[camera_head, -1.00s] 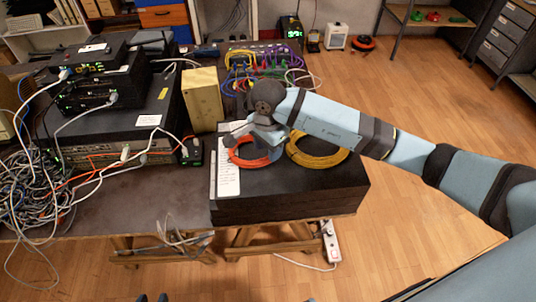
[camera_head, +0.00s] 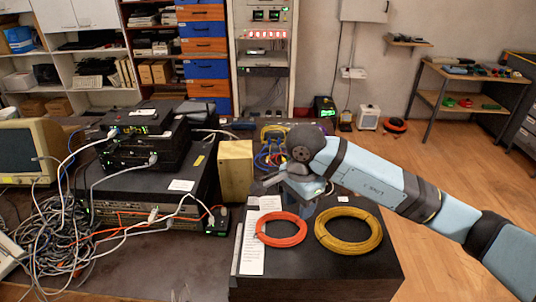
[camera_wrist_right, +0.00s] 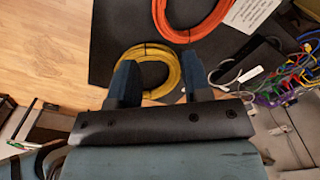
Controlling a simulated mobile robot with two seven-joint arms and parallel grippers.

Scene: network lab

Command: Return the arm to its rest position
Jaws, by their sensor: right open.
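My right arm (camera_head: 390,185) reaches in from the right in the head view. Its gripper (camera_head: 290,190) hangs above the far side of the black case (camera_head: 330,272), and the arm hides part of what lies behind. In the right wrist view the two dark fingers of my right gripper (camera_wrist_right: 160,88) stand apart with nothing held between them. The yellow cable coil (camera_head: 348,231) and the orange cable coil (camera_head: 281,229) lie on the case. My left gripper is not in view.
A white paper sheet (camera_head: 254,234) lies on the case. A beige box (camera_head: 235,170) stands left of the gripper. Stacked network equipment (camera_head: 150,190) and tangled cables (camera_head: 60,245) fill the left side. Open wooden floor (camera_head: 455,155) lies to the right.

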